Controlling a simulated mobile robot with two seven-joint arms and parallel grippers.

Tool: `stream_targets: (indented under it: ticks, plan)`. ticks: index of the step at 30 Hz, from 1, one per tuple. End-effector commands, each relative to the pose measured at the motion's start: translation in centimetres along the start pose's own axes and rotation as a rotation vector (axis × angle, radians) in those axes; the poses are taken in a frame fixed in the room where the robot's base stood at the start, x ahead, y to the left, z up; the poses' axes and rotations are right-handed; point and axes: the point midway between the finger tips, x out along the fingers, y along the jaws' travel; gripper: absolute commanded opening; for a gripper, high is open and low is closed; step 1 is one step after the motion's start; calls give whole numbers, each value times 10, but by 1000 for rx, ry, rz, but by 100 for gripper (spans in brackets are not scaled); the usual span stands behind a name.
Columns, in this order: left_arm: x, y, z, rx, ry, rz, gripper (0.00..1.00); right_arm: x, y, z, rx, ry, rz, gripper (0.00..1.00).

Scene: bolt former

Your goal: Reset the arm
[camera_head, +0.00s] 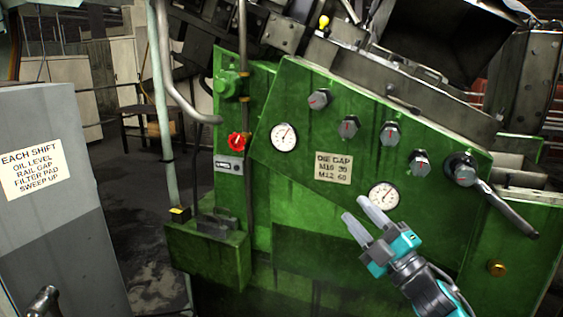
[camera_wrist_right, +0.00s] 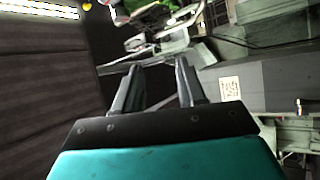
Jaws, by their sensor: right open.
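My right gripper (camera_head: 362,220) is teal with two pale grey fingers and reaches in from the lower right in the head view. Its fingers are apart with nothing between them. It is in front of the green machine (camera_head: 320,215), just left of and below the lower gauge (camera_head: 384,195). I cannot tell how far it is from the panel. In the right wrist view the gripper (camera_wrist_right: 158,72) shows two dark, separated fingers with nothing held. My left gripper is not in view.
The machine panel carries several grey knobs (camera_head: 349,127), a red knob (camera_head: 237,140), an upper gauge (camera_head: 284,137), a "DIE GAP" label (camera_head: 333,167) and a lever (camera_head: 508,209) at right. A grey cabinet (camera_head: 55,220) with a sign stands at left. Dark floor (camera_head: 150,250) lies between.

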Motion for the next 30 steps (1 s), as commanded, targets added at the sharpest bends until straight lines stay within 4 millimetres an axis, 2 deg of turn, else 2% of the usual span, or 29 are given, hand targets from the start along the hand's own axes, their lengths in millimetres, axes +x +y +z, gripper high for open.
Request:
stream_targets:
  ticks: [1, 5, 9, 15, 18, 21, 24, 30]
  plan:
    - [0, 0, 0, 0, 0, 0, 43, -22, -25, 3, 94, -72, -24, 40]
    - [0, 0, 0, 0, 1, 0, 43, -78, -78, 9, 322, -268, -76, 40]
    - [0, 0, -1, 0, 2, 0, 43, -148, -130, 5, 558, -495, -136, 40]
    - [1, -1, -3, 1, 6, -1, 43, -257, -191, -21, 864, -828, -216, 40]
    - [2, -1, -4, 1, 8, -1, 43, -301, -209, -39, 978, -967, -247, 40]
    - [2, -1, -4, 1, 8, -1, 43, -333, -220, -53, 1053, -1067, -268, 40]
    - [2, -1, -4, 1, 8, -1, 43, -350, -224, -62, 1096, -1123, -278, 40]
    - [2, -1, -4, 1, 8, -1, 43, -356, -226, -65, 1110, -1143, -282, 40]
